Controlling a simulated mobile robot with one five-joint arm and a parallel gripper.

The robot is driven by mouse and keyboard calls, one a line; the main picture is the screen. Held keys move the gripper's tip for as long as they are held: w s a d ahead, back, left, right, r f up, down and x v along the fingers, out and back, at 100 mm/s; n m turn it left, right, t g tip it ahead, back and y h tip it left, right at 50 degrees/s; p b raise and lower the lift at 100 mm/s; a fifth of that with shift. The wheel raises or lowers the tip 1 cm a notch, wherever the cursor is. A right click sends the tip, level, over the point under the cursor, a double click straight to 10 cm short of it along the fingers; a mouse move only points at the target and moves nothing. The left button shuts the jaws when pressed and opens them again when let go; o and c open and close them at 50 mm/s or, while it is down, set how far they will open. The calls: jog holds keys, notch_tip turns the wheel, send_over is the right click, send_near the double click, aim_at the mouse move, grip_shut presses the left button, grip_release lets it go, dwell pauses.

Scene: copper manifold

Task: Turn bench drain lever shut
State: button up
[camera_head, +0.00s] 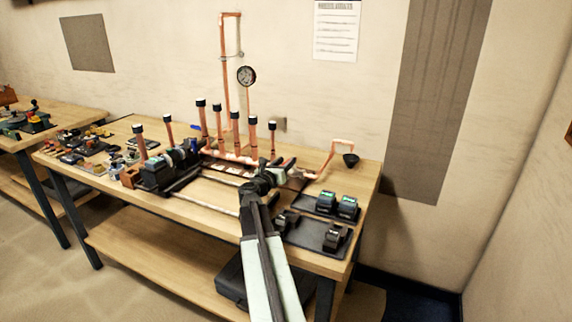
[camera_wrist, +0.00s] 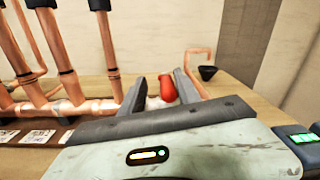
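The copper manifold (camera_head: 232,155) stands along the back of the bench, with several upright pipes with black caps. In the wrist view its horizontal copper pipe (camera_wrist: 75,108) runs in from the left toward my gripper. A red lever handle (camera_wrist: 167,88) shows between my gripper's two dark fingers, closer to the right one. My gripper (camera_wrist: 160,92) is open, its fingers apart on either side of the red handle; contact cannot be told. In the head view my gripper (camera_head: 276,172) is at the manifold's right end, and the lever is hidden there. The lever's valve body is mostly hidden.
A bent copper pipe with a black funnel (camera_head: 350,160) stands right of my gripper. A dark tray (camera_head: 305,232) with small devices lies at the bench's front right. Tools and parts crowd the bench's left side.

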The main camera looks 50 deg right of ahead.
jog(key=shift+s, duration=0.25)
jog(key=a, duration=0.2)
jog(key=s+a, duration=0.1)
jog(key=a, duration=0.4)
jog(key=shift+s+a, duration=0.2)
jog(key=shift+a, duration=0.15)
